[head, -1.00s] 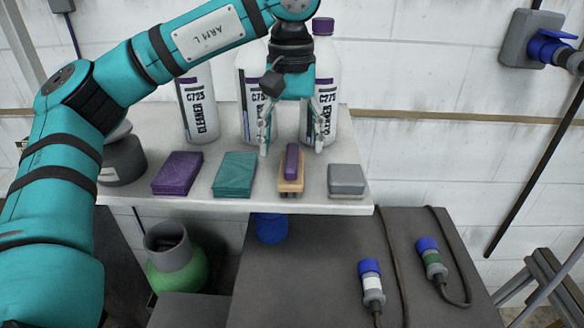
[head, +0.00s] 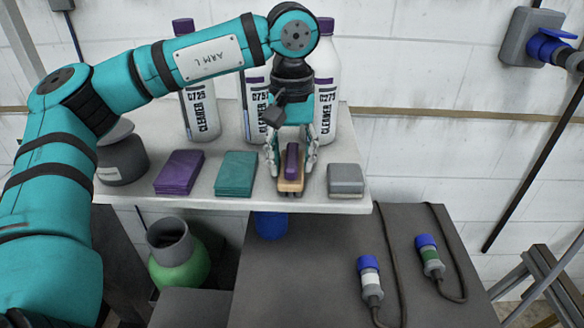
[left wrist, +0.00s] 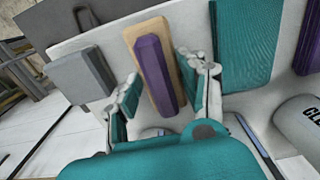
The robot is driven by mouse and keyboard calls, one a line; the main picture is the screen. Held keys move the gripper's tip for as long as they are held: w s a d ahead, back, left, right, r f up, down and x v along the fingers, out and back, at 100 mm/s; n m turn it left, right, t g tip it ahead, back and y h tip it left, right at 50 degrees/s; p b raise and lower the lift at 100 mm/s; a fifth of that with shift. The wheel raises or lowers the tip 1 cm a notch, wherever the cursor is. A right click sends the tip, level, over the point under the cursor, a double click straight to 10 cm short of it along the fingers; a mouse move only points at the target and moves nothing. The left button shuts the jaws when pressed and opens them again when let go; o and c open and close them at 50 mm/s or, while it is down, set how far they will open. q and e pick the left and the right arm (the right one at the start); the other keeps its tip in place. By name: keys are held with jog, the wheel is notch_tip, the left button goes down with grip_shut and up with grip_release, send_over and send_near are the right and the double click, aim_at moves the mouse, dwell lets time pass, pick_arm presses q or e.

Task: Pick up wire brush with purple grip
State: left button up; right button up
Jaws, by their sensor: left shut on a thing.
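The wire brush with the purple grip (head: 292,160) lies on the shelf (head: 328,204), its wooden body under the grip. It also shows in the left wrist view (left wrist: 154,72), between the two fingers. My left gripper (head: 291,171) comes from above and is shut on the brush, one finger at each side. The brush's bristles are mostly hidden beneath its body. My right gripper is not in view.
A teal pad (head: 235,174) and a purple pad (head: 179,172) lie left of the brush, a grey block (head: 345,180) right of it. Several cleaner bottles (head: 199,107) stand behind. A dark jar (head: 123,158) stands at the left. The shelf's front edge is close to the brush.

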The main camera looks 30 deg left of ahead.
aim_at(292, 155)
pick_arm(q)
jog(key=shift+r, duration=0.1)
jog(key=shift+c, duration=0.2)
jog(key=shift+r+b, duration=0.45)
jog(key=shift+r, duration=0.15)
notch_tip(292, 155, up, 2)
jog(key=shift+s+b, duration=0.1)
jog(key=shift+b, duration=0.45)
jog(key=s, duration=0.1)
jog(key=s+b, duration=0.1)
jog(key=s, duration=0.1)
jog(key=shift+s+a+b, duration=0.25)
jog(key=shift+s+b, duration=0.05)
jog(key=shift+s, duration=0.1)
jog(key=s+a+r, duration=0.1)
jog(key=s, duration=1.1)
jog(key=shift+a+r+b, duration=0.3)
jog(key=shift+a, duration=0.1)
jog(key=o, duration=0.5)
jog(key=shift+c, duration=1.4)
